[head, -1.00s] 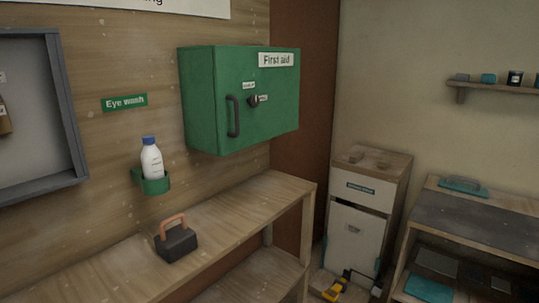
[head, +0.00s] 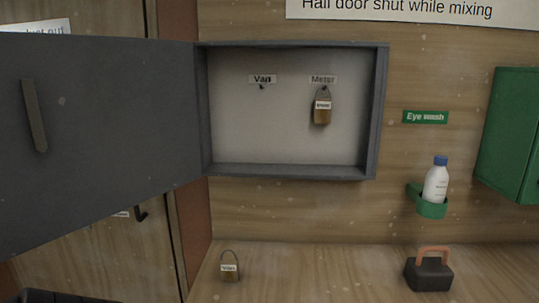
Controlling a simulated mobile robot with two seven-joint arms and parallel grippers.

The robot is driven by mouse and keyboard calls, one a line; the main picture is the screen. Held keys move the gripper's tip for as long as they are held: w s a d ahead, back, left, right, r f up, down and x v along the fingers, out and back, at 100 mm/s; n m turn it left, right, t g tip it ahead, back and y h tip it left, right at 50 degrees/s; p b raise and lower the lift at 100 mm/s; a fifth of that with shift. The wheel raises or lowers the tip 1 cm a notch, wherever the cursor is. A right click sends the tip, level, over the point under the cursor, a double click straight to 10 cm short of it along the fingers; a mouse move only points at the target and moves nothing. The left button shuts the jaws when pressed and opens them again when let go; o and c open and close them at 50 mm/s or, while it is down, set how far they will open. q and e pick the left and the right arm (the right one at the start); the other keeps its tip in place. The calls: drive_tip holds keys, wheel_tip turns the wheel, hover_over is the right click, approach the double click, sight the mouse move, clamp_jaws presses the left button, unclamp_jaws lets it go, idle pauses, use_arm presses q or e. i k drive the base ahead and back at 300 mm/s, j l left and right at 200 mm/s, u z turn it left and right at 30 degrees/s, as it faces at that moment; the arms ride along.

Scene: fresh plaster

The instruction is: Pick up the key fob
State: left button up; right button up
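A key fob (head: 230,268), brown with a white label and a wire ring, stands on the wooden bench below the open key cabinet (head: 290,171). Its label is too small to read. A second, similar brown fob (head: 322,112) hangs from the hook under the "Meter" label inside the cabinet. The hook under the "Van" label (head: 262,79) is bare. Neither of my grippers shows in the head view.
The grey cabinet door (head: 100,140) is swung wide open to the left. A dark block with an orange handle (head: 429,273) sits on the bench (head: 320,275) at the right. An eye wash bottle (head: 436,184) stands in a green holder above it. The bench between fob and block is clear.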

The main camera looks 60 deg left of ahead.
sight(230, 271)
drive_tip(key=u, duration=2)
